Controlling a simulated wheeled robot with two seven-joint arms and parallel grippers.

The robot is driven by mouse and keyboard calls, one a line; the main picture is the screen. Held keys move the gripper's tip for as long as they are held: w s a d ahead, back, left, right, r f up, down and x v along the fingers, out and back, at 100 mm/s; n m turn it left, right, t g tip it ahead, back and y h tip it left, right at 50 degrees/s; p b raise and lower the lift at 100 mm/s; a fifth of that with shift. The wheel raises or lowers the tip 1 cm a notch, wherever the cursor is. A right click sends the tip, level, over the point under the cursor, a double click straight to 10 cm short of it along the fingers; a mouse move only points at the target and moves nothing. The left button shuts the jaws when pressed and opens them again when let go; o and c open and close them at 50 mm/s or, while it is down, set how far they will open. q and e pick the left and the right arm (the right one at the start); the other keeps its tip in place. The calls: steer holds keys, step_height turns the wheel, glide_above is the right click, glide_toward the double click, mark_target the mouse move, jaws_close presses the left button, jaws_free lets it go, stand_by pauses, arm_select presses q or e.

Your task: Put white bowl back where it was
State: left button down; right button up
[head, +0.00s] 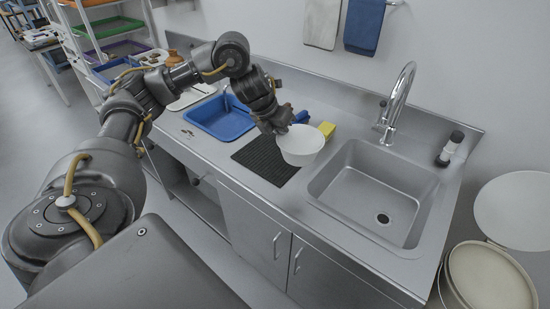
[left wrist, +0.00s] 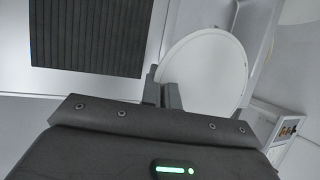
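The white bowl (head: 301,147) is in the air beside the sink's left edge, over the counter near the black ribbed mat (head: 262,160). My left gripper (head: 284,121) is at the bowl's rim on its left side. In the left wrist view the two fingers (left wrist: 163,94) are close together on the edge of the bowl (left wrist: 208,75), so the gripper is shut on it. The mat (left wrist: 90,35) shows apart from the bowl in that view. My right gripper is not in view.
A blue basin (head: 221,117) stands left of the mat. A yellow sponge (head: 327,129) and a blue object (head: 301,117) lie behind the bowl. The steel sink (head: 370,190) with its tall faucet (head: 397,100) is on the right and looks empty.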

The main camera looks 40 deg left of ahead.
arm_select(q)
steer(key=w+a+f, duration=0.1)
steer(key=a+f, duration=0.2)
steer(key=a, duration=0.1)
steer(key=w+a+f, duration=0.2)
steer(key=a+f, duration=0.1)
steer(key=a, duration=0.1)
steer(key=w+a+f+b, duration=0.1)
steer(key=w+a+f, duration=0.1)
steer(key=a+f, duration=0.1)
steer(key=shift+w+a, duration=0.1)
steer(key=shift+a, duration=0.3)
steer(key=shift+w+a+f, duration=0.1)
steer(key=shift+a+f, duration=0.35)
steer(key=shift+f, duration=0.15)
step_height(320, 180, down, 3)
steer(key=shift+r+p, duration=0.1)
steer(key=shift+p, duration=0.55)
steer(key=c, duration=1.6)
jaws_free()
steer(key=shift+c, duration=0.2)
